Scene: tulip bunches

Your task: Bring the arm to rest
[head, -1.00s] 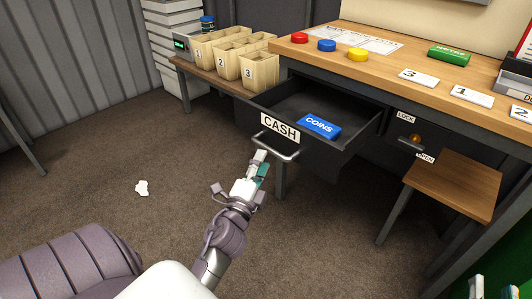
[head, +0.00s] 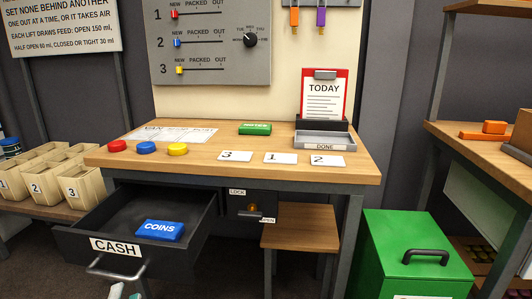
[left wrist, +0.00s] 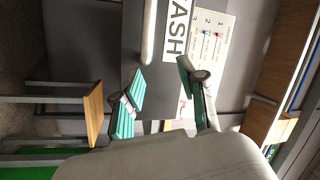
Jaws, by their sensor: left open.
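My left gripper is open and empty. In the head view only its fingertips (head: 122,292) show at the bottom edge, just below the drawer handle (head: 116,269). In the left wrist view its two teal-padded fingers (left wrist: 162,88) stand apart, with the pale handle bar (left wrist: 149,32) ahead of them and no visible grip on it. The dark CASH drawer (head: 185,258) is pulled open, with a blue COINS box (head: 160,230) inside. My right gripper is in neither view.
The wooden bench (head: 220,165) holds red, blue and yellow buttons, number cards, a green NOTES box (head: 255,128) and a grey DONE tray (head: 325,140). A small wooden stool (head: 298,228) and a green box (head: 410,250) stand at right. Numbered bins (head: 78,182) are at left.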

